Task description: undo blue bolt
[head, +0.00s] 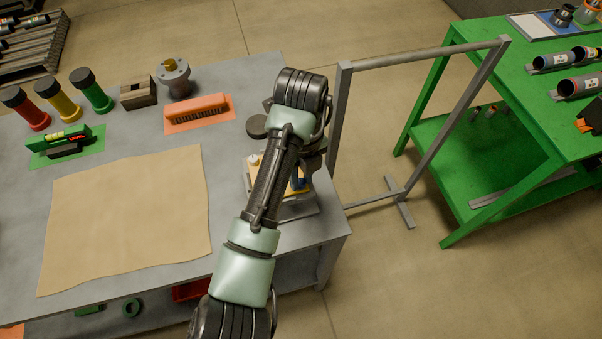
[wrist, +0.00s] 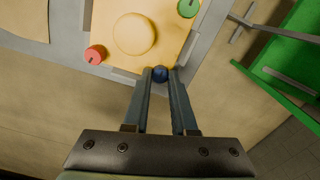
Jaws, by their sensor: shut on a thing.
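The blue bolt (wrist: 160,74) sits at the near edge of a yellow plate (wrist: 172,32) in the wrist view. My gripper (wrist: 160,76) is shut on the blue bolt, with one finger on each side of it. A red bolt (wrist: 95,55) with a dark mark is at the plate's left corner, and a green bolt (wrist: 188,8) is at its upper right. A round yellow boss (wrist: 134,34) rises from the plate's middle.
The grey bench holds a tan mat (head: 130,220), an orange brush (head: 197,108) and red, yellow and green capped cylinders (head: 62,103). A grey metal frame (head: 425,52) stands right of the bench.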

